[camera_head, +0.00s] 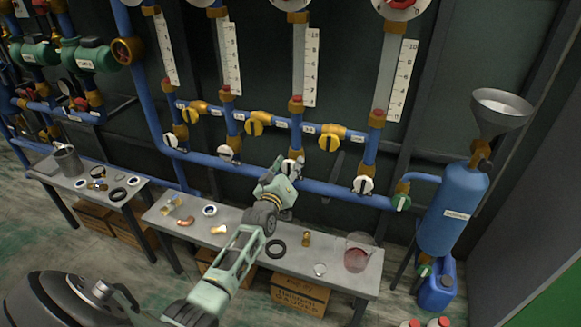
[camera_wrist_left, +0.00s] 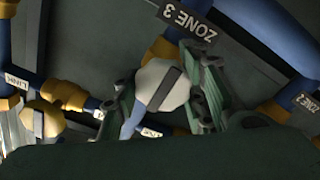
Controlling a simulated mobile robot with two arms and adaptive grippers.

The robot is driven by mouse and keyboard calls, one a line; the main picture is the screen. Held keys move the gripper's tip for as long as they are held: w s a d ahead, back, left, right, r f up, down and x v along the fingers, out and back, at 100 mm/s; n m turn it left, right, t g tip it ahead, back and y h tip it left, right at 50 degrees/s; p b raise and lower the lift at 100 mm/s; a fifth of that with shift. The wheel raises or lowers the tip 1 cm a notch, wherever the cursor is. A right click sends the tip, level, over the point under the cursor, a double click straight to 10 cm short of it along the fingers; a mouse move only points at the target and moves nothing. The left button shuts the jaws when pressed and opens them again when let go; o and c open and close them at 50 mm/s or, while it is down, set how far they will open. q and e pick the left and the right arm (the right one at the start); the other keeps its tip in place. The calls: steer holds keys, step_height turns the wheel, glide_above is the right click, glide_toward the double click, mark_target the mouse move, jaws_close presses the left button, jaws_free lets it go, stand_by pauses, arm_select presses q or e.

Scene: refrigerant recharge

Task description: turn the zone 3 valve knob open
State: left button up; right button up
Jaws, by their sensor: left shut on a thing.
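The zone 3 valve knob (camera_wrist_left: 162,85) is white with a dark bar across its face, under the "ZONE 3" label (camera_wrist_left: 185,23) in the left wrist view. My left gripper (camera_wrist_left: 165,92) has one finger on each side of the knob and is shut on it. In the head view the knob (camera_head: 293,167) shows at the tip of my left gripper (camera_head: 285,176), partly covered by it. The arm reaches up to it over the bench. My right gripper is in neither view.
White knobs stand on both sides along the blue pipe, at left (camera_head: 228,154) and right (camera_head: 363,184). Yellow knobs (camera_head: 328,142) sit above. The bench (camera_head: 300,262) below holds rings, fittings and a clear beaker (camera_head: 357,252). A blue tank (camera_head: 452,215) with a funnel (camera_head: 500,110) stands right.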

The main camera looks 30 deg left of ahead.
arm_select(q)
steer(key=shift+d+f, duration=0.15)
steer(key=shift+d, duration=0.15)
steer(key=o, duration=1.1)
steer(key=shift+w, duration=0.1)
steer(key=shift+a, duration=0.1)
steer(key=v, duration=1.2)
